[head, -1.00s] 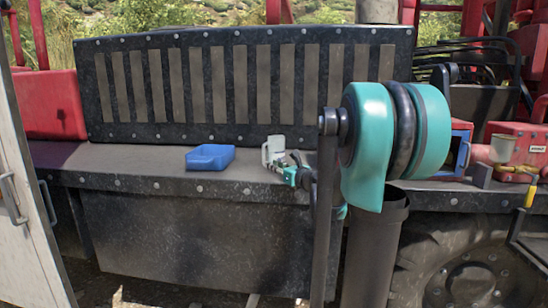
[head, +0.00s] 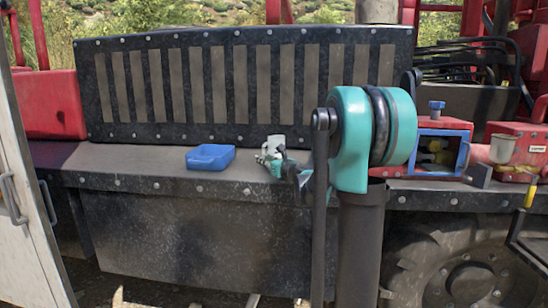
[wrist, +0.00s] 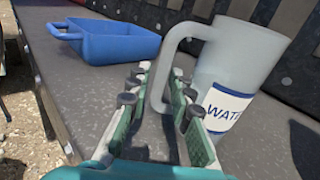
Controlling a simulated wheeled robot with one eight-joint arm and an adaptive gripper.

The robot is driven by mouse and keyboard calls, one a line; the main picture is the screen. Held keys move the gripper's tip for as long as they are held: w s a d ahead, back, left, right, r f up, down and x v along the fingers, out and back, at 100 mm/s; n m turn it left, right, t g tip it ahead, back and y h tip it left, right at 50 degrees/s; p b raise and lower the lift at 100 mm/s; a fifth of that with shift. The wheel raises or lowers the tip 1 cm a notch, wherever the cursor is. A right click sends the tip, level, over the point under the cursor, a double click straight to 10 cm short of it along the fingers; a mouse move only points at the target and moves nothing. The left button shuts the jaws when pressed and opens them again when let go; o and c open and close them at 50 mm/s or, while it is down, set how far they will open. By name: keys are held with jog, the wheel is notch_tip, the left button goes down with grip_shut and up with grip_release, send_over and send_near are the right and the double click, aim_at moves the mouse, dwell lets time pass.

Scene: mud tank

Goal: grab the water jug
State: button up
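The water jug (head: 277,144) is pale grey-white and stands upright on the grey ledge. In the wrist view the jug (wrist: 238,70) is at the right, with part of a white and blue "WATER" label visible and its handle pointing left. My gripper (wrist: 160,84) is open, with its green-sided fingers on either side of the lower part of the handle. I cannot tell whether either finger touches the handle. In the head view my gripper (head: 270,160) covers the lower part of the jug.
A blue tray (head: 210,157) lies left of the jug on the ledge (head: 120,163); it also shows in the wrist view (wrist: 115,45). A dark slatted panel (head: 240,85) rises behind. At the right is a red box (head: 402,165) with a blue-framed opening.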

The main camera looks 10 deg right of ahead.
grip_shut()
jog(key=shift+r, duration=0.2)
dwell(0.4)
